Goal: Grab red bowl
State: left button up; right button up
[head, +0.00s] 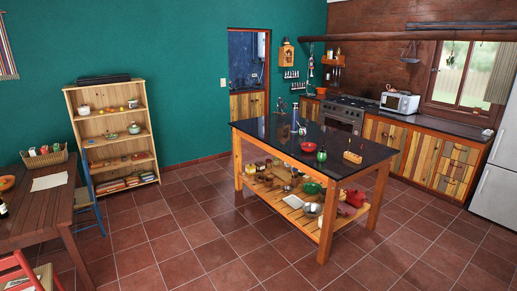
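A small red bowl (308,147) sits on the dark top of the kitchen island (262,130), near its middle. A green round object (321,155) stands just to the right of the bowl. Neither of my grippers shows in the head view.
The island's lower shelf holds several pots and bowls. A wooden table (40,214) with a basket and a red chair (22,270) stand at the left. A shelf unit (112,135) is against the green wall. A stove (343,112) and counters line the back. The tiled floor (190,250) in front is clear.

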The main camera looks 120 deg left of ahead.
aim_at(307, 146)
jog(key=u, duration=3.6)
jog(key=i, duration=0.8)
jog(key=l+z, duration=0.05)
